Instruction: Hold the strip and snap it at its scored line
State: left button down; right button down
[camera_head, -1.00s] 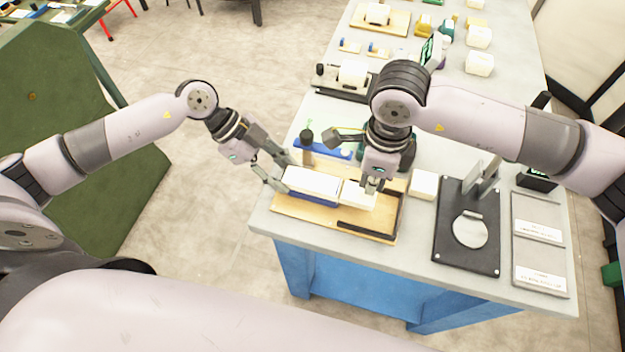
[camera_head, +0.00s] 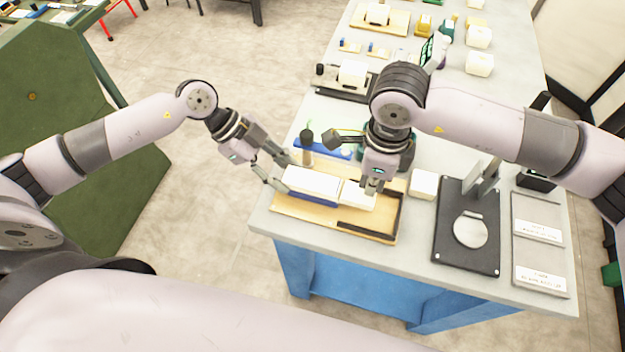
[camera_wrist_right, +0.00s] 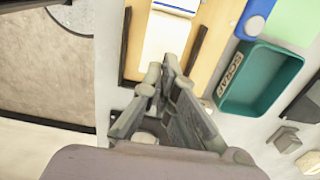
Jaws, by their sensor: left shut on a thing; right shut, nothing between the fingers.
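The white strip (camera_head: 312,181) lies along a blue support (camera_head: 308,197) on a wooden board (camera_head: 300,213). A dark line crosses it, and its shorter right end (camera_head: 357,195) extends past the blue support. My left gripper (camera_head: 279,173) is shut on the strip at its left end. My right gripper (camera_head: 374,187) is shut and empty at the strip's right end; whether it touches the strip is unclear. In the right wrist view the closed fingertips (camera_wrist_right: 163,72) appear just below the white strip end (camera_wrist_right: 165,38).
A green scrap bin (camera_wrist_right: 262,78) stands beside the board, mostly hidden behind my right arm in the head view. A white block (camera_head: 423,185) and a black plate with a scale-like disc (camera_head: 452,240) stand to the right. Grey labelled trays (camera_head: 538,215) lie near the right edge.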

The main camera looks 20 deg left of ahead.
jog(key=shift+f, duration=0.95)
jog(key=shift+r, duration=3.55)
pick_arm(q)
jog(key=c, duration=1)
grip_release()
jog(key=v, duration=1.2)
